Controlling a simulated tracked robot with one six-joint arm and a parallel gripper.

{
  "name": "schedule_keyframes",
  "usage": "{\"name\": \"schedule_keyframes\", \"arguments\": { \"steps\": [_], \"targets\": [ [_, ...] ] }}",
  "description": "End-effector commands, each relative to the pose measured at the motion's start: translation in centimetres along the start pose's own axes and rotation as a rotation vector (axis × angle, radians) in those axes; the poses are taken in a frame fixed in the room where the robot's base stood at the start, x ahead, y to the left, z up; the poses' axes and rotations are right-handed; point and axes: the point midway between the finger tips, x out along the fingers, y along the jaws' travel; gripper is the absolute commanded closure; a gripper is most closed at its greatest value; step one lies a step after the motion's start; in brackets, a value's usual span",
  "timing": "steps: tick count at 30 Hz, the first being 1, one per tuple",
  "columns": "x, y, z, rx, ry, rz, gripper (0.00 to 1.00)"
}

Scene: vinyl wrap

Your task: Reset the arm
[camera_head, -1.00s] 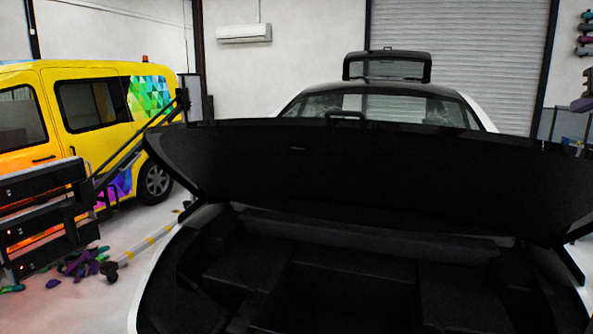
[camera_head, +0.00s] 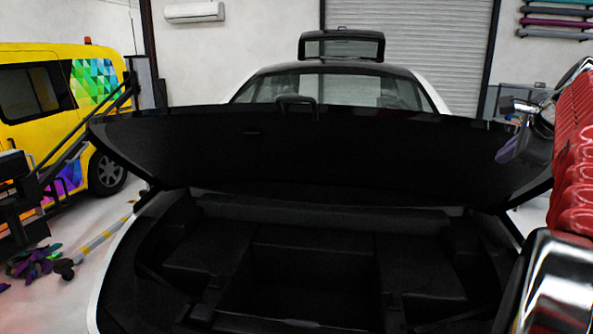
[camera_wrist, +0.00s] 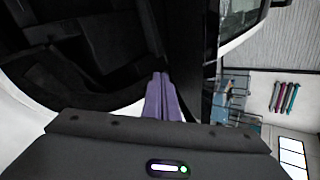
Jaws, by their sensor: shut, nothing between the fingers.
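My gripper (camera_wrist: 160,76) shows in the wrist view as two purple fingers pressed together, with nothing between them. In the head view my gripper (camera_head: 504,155) is at the right, in front of the right end of the raised black lid (camera_head: 330,155). My arm runs up the right edge of that view. In the wrist view the fingers point toward the dark open compartment and its pale body edge; whether they touch the car cannot be told.
A car with an open black luggage compartment (camera_head: 310,265) fills the middle. A yellow van (camera_head: 35,95) stands at the left. Purple and green scraps (camera_head: 35,262) lie on the floor at lower left. Coloured rolls (camera_head: 556,22) hang on the wall at upper right.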

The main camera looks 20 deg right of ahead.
Motion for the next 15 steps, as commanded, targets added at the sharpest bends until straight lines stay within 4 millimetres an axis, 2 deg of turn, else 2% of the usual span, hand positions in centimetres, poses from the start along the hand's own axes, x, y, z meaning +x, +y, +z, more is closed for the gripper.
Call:
{"name": "schedule_keyframes", "arguments": {
  "steps": [8, 15],
  "targets": [
    [1.5, 9.6, 4.3, -0.503, -0.026, 0.151, 1.0],
    [1.3, 20.0, 8.9, -0.995, -0.122, 0.274, 1.0]
  ]
}}
